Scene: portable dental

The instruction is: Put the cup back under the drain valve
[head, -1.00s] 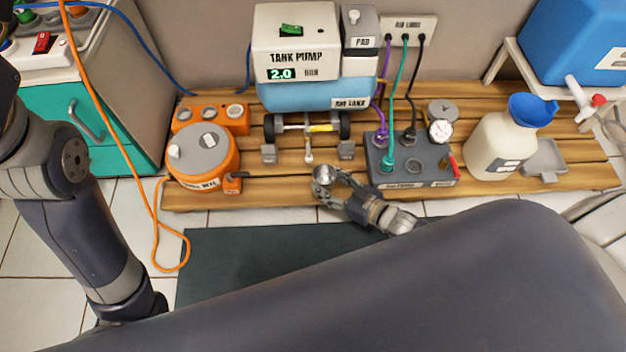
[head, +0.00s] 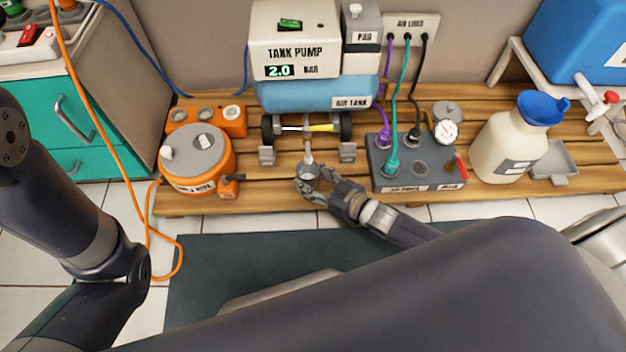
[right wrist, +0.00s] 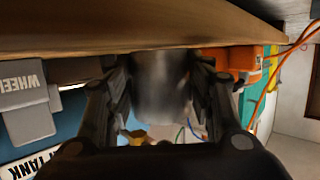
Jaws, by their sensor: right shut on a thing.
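The small metal cup (head: 308,174) is at the front edge of the wooden bench in the head view, with its open top showing. My right gripper (head: 310,183) is shut around the cup, which also shows between the fingers in the right wrist view (right wrist: 161,85). The drain valve (head: 320,128) has a yellow handle and sits below the air tank (head: 315,93). Its spout (head: 309,156) points down, and its tip meets the cup's far rim in the picture. I cannot tell the height gap between them. My left gripper is out of view.
Wheel chocks (head: 267,156) flank the spout on both sides. An orange round unit (head: 198,160) stands to the left. A grey hose block (head: 405,165) stands to the right, with a white bottle (head: 502,145) beyond. An orange cable (head: 150,220) hangs at the left.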

